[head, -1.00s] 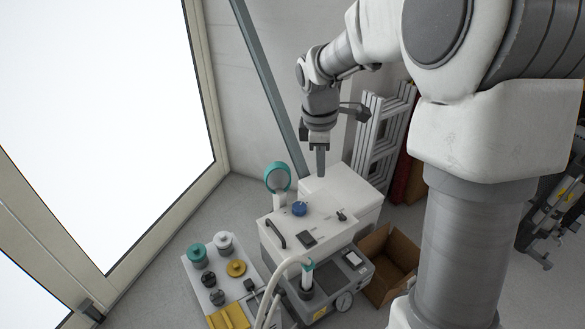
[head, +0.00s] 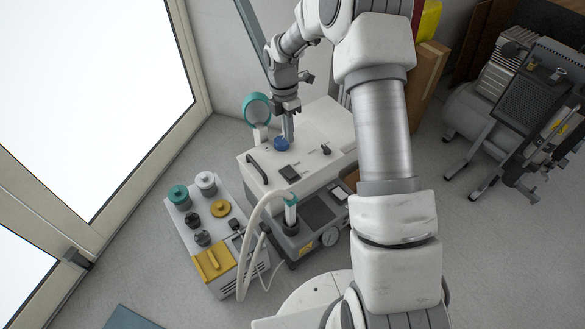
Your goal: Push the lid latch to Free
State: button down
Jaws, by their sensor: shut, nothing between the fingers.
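A white compressor box (head: 262,187) stands on the floor in the middle of the head view.
A teal-rimmed round piece (head: 257,109) stands behind the box's left side.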

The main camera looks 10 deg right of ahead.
aim_at(293, 175)
jog(key=shift+f, duration=0.1)
jog(key=f+b, duration=0.1)
jog(key=f, duration=0.3)
jog(key=s+f+b, duration=0.1)
jog(key=f+b, duration=0.1)
jog(key=f, duration=0.3)
jog(key=f+b, duration=0.2)
jog(key=f, duration=0.2)
jog(key=shift+s+d+f, duration=0.35)
jog(key=shift+f, duration=0.2)
jog(key=shift+w+a+r, duration=0.25)
jog(key=shift+w+r, duration=0.05)
jog(key=shift+w, duration=0.35)
jog(key=shift+p, duration=0.3)
